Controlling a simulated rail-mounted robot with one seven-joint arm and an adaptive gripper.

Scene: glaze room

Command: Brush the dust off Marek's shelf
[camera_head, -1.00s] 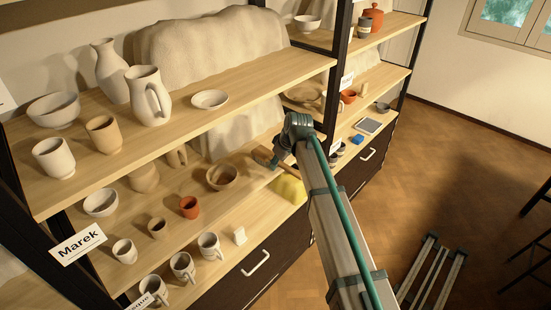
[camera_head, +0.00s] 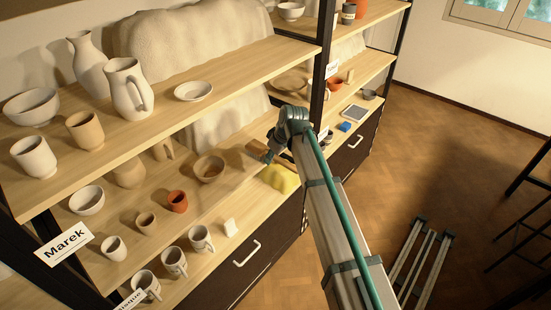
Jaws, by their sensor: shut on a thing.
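The Marek sign (camera_head: 64,243) hangs at the left end of the shelving, below the top board. Beside it, a lower board carries a white bowl (camera_head: 87,200), a small tan cup (camera_head: 145,222), an orange cup (camera_head: 177,201) and a brown bowl (camera_head: 209,168). My gripper (camera_head: 269,153) is low over the right end of these boards, right of the brown bowl and just behind a yellow cloth-like thing (camera_head: 281,179). It is shut on a small brown thing, mostly hidden by the arm; I cannot tell whether this is a brush. I cannot make out dust.
The top board (camera_head: 235,70) holds jugs, cups and bowls close above. A dark upright (camera_head: 321,65) stands right behind my arm. The floor at right has a metal frame (camera_head: 422,262).

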